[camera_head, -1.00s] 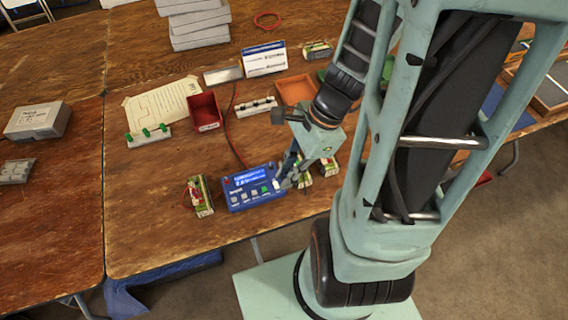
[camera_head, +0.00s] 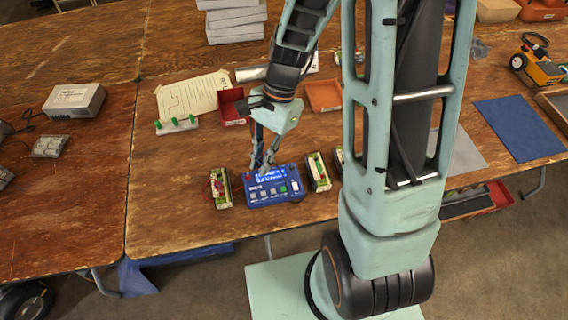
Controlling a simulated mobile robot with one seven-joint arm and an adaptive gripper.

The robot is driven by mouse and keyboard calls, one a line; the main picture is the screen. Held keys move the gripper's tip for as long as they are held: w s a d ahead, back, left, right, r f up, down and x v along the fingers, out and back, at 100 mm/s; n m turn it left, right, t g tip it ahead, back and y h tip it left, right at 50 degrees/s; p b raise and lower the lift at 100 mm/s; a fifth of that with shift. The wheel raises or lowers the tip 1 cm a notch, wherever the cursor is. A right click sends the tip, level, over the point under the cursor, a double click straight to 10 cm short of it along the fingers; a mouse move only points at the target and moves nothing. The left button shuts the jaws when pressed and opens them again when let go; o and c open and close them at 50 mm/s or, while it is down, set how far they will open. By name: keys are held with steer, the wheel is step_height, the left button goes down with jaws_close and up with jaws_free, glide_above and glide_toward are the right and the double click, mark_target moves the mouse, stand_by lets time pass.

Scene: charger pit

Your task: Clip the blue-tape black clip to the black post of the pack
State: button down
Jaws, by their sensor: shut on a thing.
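My gripper (camera_head: 263,168) points down at the back edge of the blue charger (camera_head: 272,197). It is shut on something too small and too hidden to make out. The charger has a lit blue display and a row of buttons. One pack (camera_head: 221,188) with red and green on it stands left of the charger. Another pack (camera_head: 317,172) stands right of it, and a third (camera_head: 338,160) is partly hidden by my arm. I cannot make out the blue-tape clip or a black post at this size.
A red bin (camera_head: 233,108), an orange tray (camera_head: 323,95) and a paper sheet (camera_head: 190,97) lie behind. A white strip with green knobs (camera_head: 176,125) is at the left. A blue mat (camera_head: 519,129) lies far right. The wooden table is clear left of the packs.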

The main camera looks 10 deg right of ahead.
steer(key=w+a+n+g+h+p, duration=0.2)
steer(key=w+a+n+h, duration=0.2)
steer(key=w+a+n, duration=0.75)
steer(key=shift+m, duration=0.65)
steer(key=shift+s+a+f+b, duration=0.2)
steer(key=shift+s+f+b, duration=0.25)
steer(key=shift+f, duration=0.3)
steer(key=shift+s+a+f+b, duration=0.15)
steer(key=shift+s+f+b, duration=0.3)
steer(key=shift+f, duration=0.25)
steer(key=shift+s+a+f+b, duration=0.2)
steer(key=shift+s+f+b, duration=0.2)
steer(key=shift+f, duration=0.35)
steer(key=shift+f, duration=0.15)
steer(key=shift+f+b, duration=2.3)
steer(key=shift+f, duration=1.1)
steer(key=shift+f, duration=0.2)
steer(key=c, duration=1.9)
jaws_free()
